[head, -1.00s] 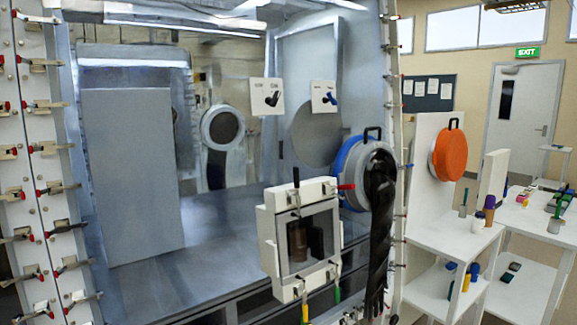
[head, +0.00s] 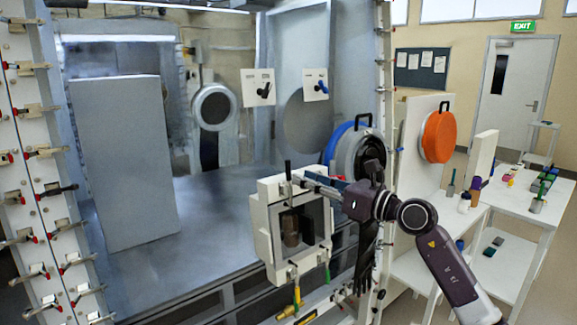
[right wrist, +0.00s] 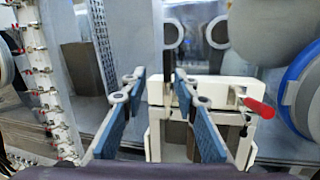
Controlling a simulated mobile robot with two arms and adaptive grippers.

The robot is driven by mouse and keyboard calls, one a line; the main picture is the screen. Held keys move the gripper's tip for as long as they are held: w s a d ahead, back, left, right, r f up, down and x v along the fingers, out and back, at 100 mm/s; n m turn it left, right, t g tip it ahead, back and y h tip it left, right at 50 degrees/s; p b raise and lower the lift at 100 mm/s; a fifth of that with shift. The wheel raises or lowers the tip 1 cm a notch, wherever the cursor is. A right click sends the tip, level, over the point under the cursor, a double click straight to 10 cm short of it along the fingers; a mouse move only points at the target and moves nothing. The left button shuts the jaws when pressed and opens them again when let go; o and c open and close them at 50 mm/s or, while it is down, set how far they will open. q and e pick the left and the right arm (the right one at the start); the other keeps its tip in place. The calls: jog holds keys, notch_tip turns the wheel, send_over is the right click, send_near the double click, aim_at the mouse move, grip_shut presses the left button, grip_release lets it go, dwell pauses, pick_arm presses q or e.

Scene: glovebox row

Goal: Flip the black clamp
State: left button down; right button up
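The black clamp (head: 288,170) stands upright on the top edge of the white-framed box (head: 257,225), near its left corner. In the right wrist view the black clamp (right wrist: 168,94) shows as a dark upright bar between the fingertips. My right gripper (head: 300,180) reaches in from the right to the box top, close to the clamp. In the wrist view its blue-padded fingers (right wrist: 158,78) are apart, with gaps beside the clamp. I cannot tell whether either finger touches it. My left gripper is out of view.
A red clamp (right wrist: 258,107) sits on the box's right side. Green (head: 327,273) and yellow (head: 297,294) clamps hang below. A blue-ringed port (head: 335,145) with a black glove is behind my right arm. Clamp-lined frames stand at both sides.

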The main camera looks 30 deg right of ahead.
aim_at(290, 169)
jog(key=shift+n, duration=0.3)
jog(key=p+x, duration=0.1)
jog(key=x, duration=0.1)
jog(key=p+x, duration=0.1)
jog(key=x, duration=0.1)
jog(key=d+r+p+x, duration=0.1)
jog(key=x, duration=0.1)
jog(key=shift+w+d, duration=0.1)
jog(key=shift+w, duration=0.1)
jog(key=shift+w+a+f+p, duration=0.25)
jog(key=shift+w+p, duration=0.2)
jog(key=shift+w, duration=0.2)
jog(key=shift+c, duration=0.7)
grip_shut()
